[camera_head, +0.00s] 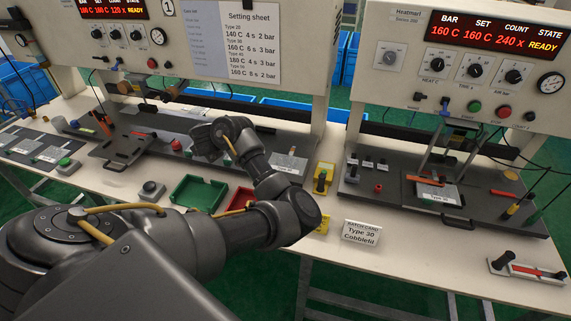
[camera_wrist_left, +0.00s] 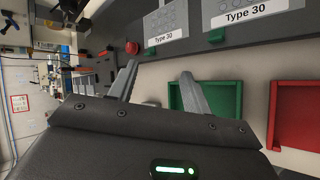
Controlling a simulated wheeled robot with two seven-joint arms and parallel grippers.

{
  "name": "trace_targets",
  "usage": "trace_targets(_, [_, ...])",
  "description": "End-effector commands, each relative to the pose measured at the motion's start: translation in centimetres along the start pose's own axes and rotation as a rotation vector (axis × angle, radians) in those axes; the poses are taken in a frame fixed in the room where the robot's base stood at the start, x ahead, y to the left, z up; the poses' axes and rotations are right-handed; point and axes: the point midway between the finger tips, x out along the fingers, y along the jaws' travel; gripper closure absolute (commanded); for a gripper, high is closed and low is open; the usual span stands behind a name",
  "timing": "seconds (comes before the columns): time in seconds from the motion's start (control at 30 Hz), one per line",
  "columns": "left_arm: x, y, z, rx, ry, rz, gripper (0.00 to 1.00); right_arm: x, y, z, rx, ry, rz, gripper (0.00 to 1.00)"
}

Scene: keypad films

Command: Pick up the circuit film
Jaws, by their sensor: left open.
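Two grey films with white "Type 30" labels, one film (camera_wrist_left: 168,22) and another film (camera_wrist_left: 225,13), lie on a dark plate at the top of the left wrist view. In the head view a grey labelled piece (camera_head: 290,162) lies right of my left wrist. Another labelled piece (camera_head: 437,191) lies under the right press. Which one is the circuit film I cannot tell. My left gripper (camera_wrist_left: 158,78) is open and empty, its two fingers apart and pointing toward the plate's edge. In the head view my wrist hides the fingertips. My right gripper is not in view.
A green tray (camera_head: 219,194) and a red tray (camera_wrist_left: 292,112) stand near my left arm. A batch card (camera_head: 362,233) reads "Type 30". A red knob (camera_wrist_left: 131,47) is near the left fingers.

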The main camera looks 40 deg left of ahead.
Motion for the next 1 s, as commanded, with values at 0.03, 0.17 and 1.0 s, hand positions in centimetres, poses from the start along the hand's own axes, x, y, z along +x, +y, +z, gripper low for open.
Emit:
trace_targets(0.03, [-0.4,-1.7,1.6,-0.142,0.008,-0.094,0.51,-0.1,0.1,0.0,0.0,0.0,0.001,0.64])
trace_targets(0.17, [-2.5,-6.7,5.4,-0.395,0.049,-0.33,0.51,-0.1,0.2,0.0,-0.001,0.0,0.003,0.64])
trace_targets(1.0, [-3.8,-15.4,12.3,-0.589,0.091,-0.639,0.51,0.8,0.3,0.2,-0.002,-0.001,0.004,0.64])
